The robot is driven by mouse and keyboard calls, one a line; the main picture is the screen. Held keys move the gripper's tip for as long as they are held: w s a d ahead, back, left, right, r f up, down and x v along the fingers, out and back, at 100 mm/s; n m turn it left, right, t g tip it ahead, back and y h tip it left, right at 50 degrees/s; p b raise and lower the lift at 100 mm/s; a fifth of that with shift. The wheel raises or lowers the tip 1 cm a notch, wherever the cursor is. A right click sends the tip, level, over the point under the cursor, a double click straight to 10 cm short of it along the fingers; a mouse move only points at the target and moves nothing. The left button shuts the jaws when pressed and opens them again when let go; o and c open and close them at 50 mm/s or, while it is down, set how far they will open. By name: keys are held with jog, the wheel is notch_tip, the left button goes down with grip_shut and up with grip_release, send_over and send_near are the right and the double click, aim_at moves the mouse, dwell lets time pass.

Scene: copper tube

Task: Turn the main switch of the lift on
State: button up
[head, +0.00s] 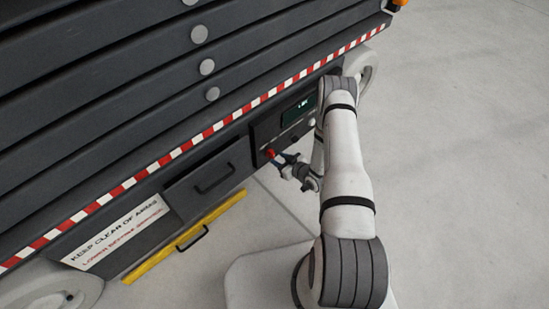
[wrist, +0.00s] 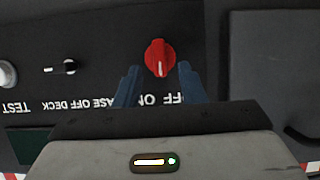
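The main switch is a red rotary knob (wrist: 158,57) on the dark control panel of the lift, with a white mark on its lower part in the wrist view. Upside-down OFF and ON lettering shows below it, partly covered by my gripper. My gripper (wrist: 157,70) is open, with one blue-grey fingertip on each side of the knob's lower part. A gap shows between each finger and the knob; I cannot tell the depth. In the head view the red knob (head: 270,153) is at the tip of my gripper (head: 283,160).
A small toggle (wrist: 62,69) labelled BASE OFF DECK and a TEST button (wrist: 7,74) sit left of the knob in the wrist view. The head view shows a lit display (head: 299,110), a drawer (head: 212,179) and a yellow bar (head: 185,238). Floor (head: 460,150) at right is clear.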

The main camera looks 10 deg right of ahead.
aim_at(274, 156)
jog(key=shift+b+x, duration=0.3)
jog(key=shift+x, duration=1.4)
jog(key=shift+c, duration=0.2)
grip_shut()
